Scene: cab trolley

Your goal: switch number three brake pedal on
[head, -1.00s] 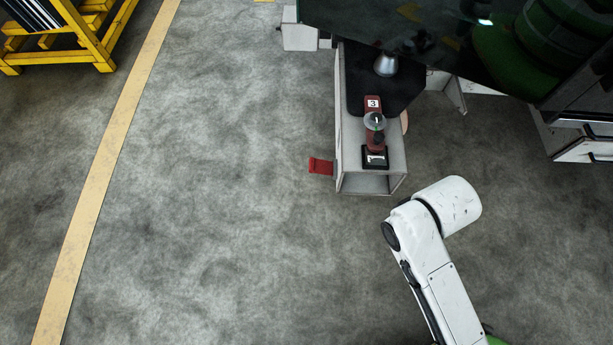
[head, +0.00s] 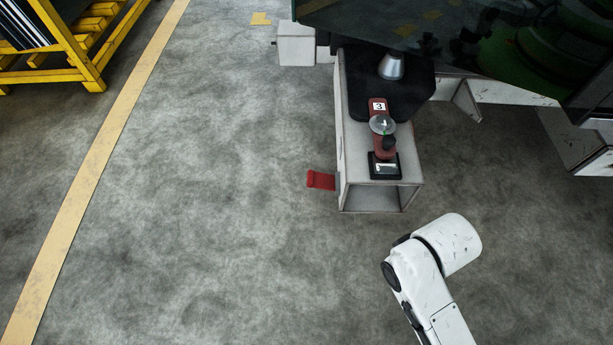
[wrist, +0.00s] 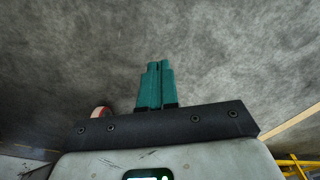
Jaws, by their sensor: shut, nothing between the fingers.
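A red pedal (head: 321,180) sticks out from the lower left side of a grey box-shaped console (head: 345,150) in the head view. On the console top is a red unit with a number 3 label (head: 379,106), with a clear round part and a dark knob (head: 388,143) in front of it. I cannot tell from this view whether the pedal is pressed. In the wrist view my gripper (wrist: 159,66) has its teal fingers together, empty, over bare grey floor. In the head view only my white arm shows, front right of the console; the gripper is hidden there.
A dark glossy panel (head: 430,25) overhangs the console at the top right. A yellow rack (head: 75,50) stands at the top left beyond a yellow floor line (head: 100,150). A reddish round thing (wrist: 100,112) shows in the wrist view.

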